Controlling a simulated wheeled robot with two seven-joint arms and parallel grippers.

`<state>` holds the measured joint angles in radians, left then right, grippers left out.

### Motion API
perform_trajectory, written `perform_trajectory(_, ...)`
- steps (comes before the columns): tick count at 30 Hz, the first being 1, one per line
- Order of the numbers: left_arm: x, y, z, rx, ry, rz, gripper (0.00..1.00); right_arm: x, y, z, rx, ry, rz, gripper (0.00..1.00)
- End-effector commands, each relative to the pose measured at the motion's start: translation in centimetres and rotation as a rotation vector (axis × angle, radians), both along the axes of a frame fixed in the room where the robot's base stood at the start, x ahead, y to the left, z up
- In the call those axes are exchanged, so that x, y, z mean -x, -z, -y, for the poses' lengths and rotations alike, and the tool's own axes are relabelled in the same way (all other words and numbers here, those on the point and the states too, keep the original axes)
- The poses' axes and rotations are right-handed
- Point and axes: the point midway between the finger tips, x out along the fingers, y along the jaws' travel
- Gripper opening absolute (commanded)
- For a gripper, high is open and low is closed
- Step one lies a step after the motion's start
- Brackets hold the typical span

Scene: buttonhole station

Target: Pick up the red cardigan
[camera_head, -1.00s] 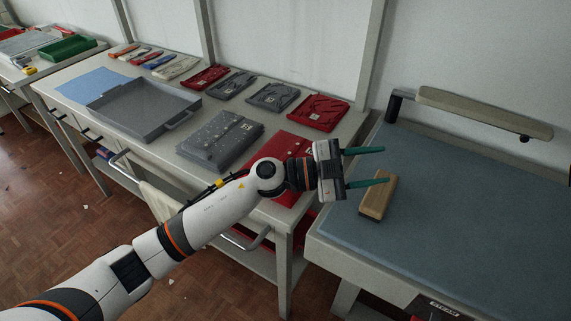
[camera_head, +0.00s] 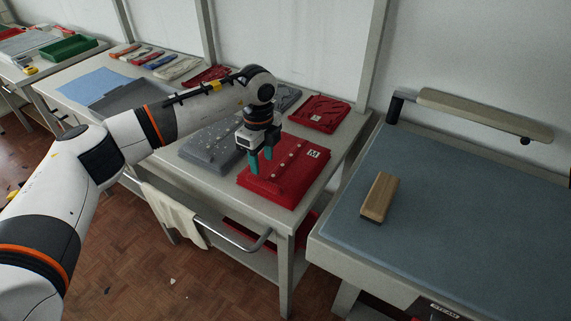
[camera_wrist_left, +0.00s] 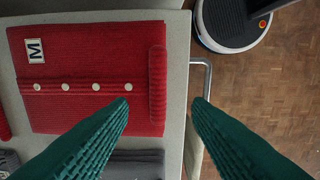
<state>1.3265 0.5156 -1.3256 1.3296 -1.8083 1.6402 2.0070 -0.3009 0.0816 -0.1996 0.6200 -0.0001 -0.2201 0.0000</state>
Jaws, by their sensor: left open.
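The red cardigan (camera_head: 288,172) lies folded near the front right of the table, with a row of pale buttons and a white M label. It also shows in the left wrist view (camera_wrist_left: 100,60), where its rolled edge faces the table's edge. My left gripper (camera_head: 260,165) points down at the cardigan's left side, with its green fingers open. In the left wrist view the fingers (camera_wrist_left: 160,104) are apart with nothing between them, and the table edge shows beyond. I cannot tell if the tips touch the cloth. My right gripper is not in view.
A grey folded cardigan (camera_head: 205,148) lies just left of the red one. Another red folded garment (camera_head: 320,113) lies behind. A metal rail (camera_head: 235,240) runs along the table front. At right, a blue-grey pressing table (camera_head: 450,220) bears a wooden block (camera_head: 380,196).

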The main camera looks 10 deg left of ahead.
Motion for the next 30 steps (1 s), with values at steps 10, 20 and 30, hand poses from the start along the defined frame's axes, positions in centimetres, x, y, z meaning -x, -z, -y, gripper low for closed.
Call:
perform_trajectory(10, 0.0, 3.2, 0.0, 0.001, 0.000, -0.003, 0.45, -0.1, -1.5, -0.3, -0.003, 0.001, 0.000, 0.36)
perform_trajectory(20, -0.1, 7.2, 0.0, 0.002, 0.002, 0.000, 0.45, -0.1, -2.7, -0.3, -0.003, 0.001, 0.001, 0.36)
perform_trajectory(30, -0.2, 7.3, 0.1, 0.004, 0.003, 0.001, 0.24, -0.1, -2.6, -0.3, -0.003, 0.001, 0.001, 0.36)
